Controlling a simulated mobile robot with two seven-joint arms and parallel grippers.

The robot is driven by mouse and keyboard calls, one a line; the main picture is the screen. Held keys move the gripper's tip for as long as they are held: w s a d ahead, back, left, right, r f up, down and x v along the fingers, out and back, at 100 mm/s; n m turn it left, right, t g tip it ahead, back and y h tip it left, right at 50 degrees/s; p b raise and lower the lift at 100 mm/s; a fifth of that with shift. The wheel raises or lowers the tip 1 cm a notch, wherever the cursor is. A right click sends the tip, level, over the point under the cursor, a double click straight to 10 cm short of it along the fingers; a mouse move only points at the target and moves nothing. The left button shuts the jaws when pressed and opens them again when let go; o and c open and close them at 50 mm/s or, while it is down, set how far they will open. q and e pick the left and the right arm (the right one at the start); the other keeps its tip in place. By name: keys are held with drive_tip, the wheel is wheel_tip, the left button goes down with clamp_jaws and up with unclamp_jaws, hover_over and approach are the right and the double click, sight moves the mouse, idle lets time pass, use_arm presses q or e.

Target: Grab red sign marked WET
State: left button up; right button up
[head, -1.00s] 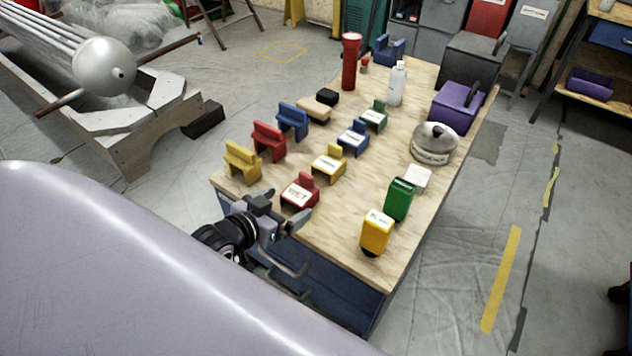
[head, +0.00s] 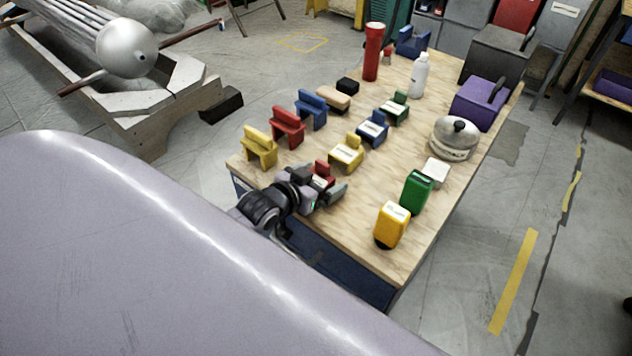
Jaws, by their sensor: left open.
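The red sign (head: 322,170) stands at the near left part of the wooden table, in front of the yellow sign with a white label. Its white label, which read WET a moment ago, is now mostly hidden behind my gripper. My left gripper (head: 325,187) is open over the table's near edge, with its fingers at the near side of the red sign. I cannot tell whether they touch it. My right gripper is not in view.
On the wooden table (head: 345,235) a yellow labelled sign (head: 346,153) and a blue one (head: 373,130) stand just beyond. Unlabelled yellow (head: 259,146) and red (head: 287,127) pieces stand to the left. A yellow container (head: 392,225) and a green one (head: 417,192) stand right. The near middle tabletop is clear.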

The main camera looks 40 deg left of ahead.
use_arm(q)
drive_tip(key=c, duration=1.1)
drive_tip(key=shift+r, duration=0.15)
